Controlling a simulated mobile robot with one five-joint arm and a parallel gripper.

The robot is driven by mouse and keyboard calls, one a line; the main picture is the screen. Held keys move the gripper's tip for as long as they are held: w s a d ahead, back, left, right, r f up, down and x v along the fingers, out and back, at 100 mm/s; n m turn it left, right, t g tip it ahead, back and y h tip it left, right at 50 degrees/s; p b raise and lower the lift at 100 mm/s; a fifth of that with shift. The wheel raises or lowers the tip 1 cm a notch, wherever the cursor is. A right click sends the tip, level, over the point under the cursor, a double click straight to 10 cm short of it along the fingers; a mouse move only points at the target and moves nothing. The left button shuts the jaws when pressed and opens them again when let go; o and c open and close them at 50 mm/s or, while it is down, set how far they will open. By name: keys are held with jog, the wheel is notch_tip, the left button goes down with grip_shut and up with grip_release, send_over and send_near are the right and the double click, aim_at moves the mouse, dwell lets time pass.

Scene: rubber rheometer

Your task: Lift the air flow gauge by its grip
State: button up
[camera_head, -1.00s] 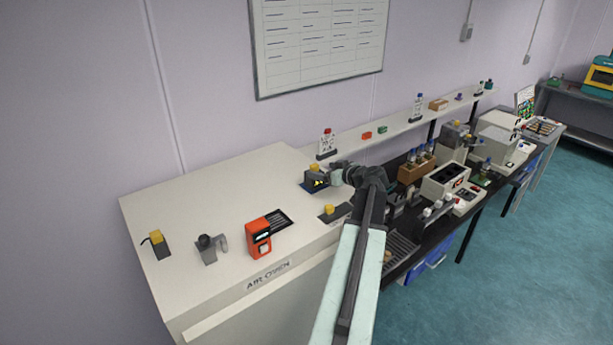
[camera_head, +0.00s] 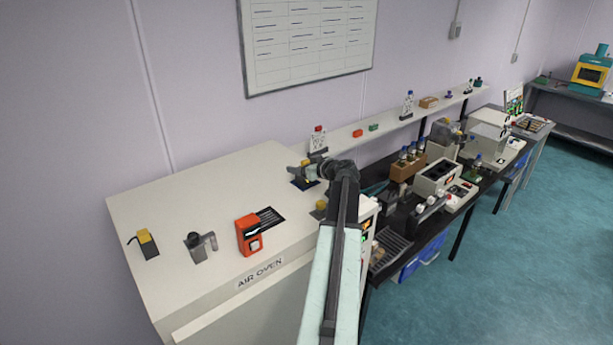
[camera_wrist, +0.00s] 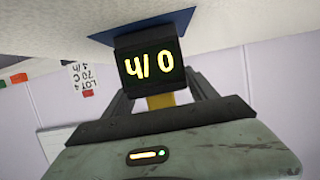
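The air flow gauge (camera_wrist: 152,64) is a dark box with a yellow lit display. It stands on a blue mat (camera_wrist: 190,24) on top of the air oven and appears upside down in the wrist view. Its yellow grip (camera_wrist: 160,101) shows between my two fingers, with gaps on both sides. My gripper (camera_wrist: 160,96) is open. In the head view my gripper (camera_head: 305,172) is over the gauge (camera_head: 302,183) and hides much of it. Whether the fingers touch the grip cannot be seen.
The air oven (camera_head: 180,285) top also holds an orange device (camera_head: 249,235), a grey device (camera_head: 198,247) and a black block with a yellow top (camera_head: 146,243). A lot sign (camera_head: 318,143) stands behind the gauge. Racks and instruments crowd the bench at right.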

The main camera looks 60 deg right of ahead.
jog(key=c, duration=1.1)
jog(key=shift+r+p, duration=0.5)
jog(key=shift+p, duration=0.05)
jog(key=shift+c, duration=0.2)
notch_tip(320, 180, up, 3)
jog(key=p, duration=0.3)
jog(key=shift+r, duration=0.15)
jog(key=s+a, duration=0.2)
jog(key=s, duration=0.5)
jog(key=s+a, duration=0.2)
jog(key=s, duration=0.6)
jog(key=shift+s+a+r+p, duration=0.15)
jog(key=shift+a+r+p, duration=0.15)
jog(key=shift+a+p, duration=0.15)
